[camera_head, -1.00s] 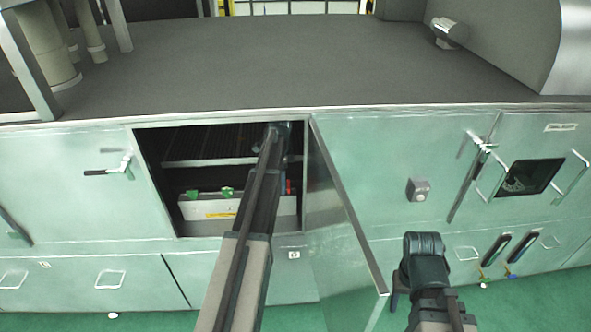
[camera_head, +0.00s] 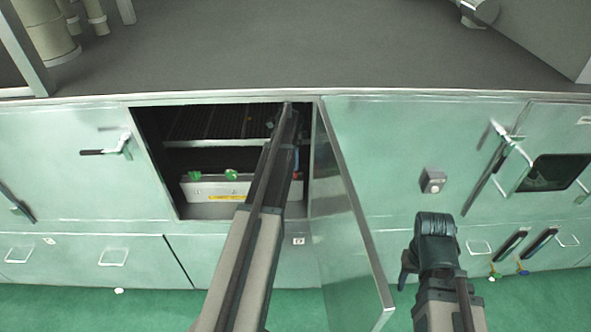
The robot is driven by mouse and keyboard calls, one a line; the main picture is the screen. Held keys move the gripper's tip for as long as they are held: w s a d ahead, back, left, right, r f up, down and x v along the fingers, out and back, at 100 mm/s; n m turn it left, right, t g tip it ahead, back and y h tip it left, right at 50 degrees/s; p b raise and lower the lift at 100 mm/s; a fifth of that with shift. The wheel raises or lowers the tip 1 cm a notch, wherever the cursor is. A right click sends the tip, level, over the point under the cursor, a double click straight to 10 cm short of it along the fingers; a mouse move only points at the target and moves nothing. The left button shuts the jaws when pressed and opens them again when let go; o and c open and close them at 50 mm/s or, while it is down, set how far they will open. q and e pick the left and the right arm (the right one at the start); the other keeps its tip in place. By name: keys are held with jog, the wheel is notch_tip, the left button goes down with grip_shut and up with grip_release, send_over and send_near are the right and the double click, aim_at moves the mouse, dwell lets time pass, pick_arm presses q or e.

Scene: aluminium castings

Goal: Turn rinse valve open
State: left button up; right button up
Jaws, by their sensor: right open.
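No part in view is clearly marked as the rinse valve. Two black lever handles with coloured ends, the left one (camera_head: 510,245) and the right one (camera_head: 541,240), sit on the lower right panel. Inside the open cabinet, a pale box (camera_head: 215,189) carries green knobs (camera_head: 231,174). My right gripper (camera_head: 408,268) is open, in front of the panel and left of the levers, apart from them; my wrist hides most of it. My left arm reaches into the cabinet opening; its gripper cannot be made out there.
The cabinet door (camera_head: 350,215) stands open between my arms. A grey button box (camera_head: 432,181) is on the panel above my right wrist. A long door handle (camera_head: 497,168) sticks out at right. The grey worktop (camera_head: 280,55) is bare in the middle.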

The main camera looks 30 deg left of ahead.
aim_at(295, 173)
pick_arm(q)
notch_tip(295, 173, down, 6)
jog(key=b, duration=0.5)
jog(key=shift+r, duration=0.1)
jog(key=c, duration=1.3)
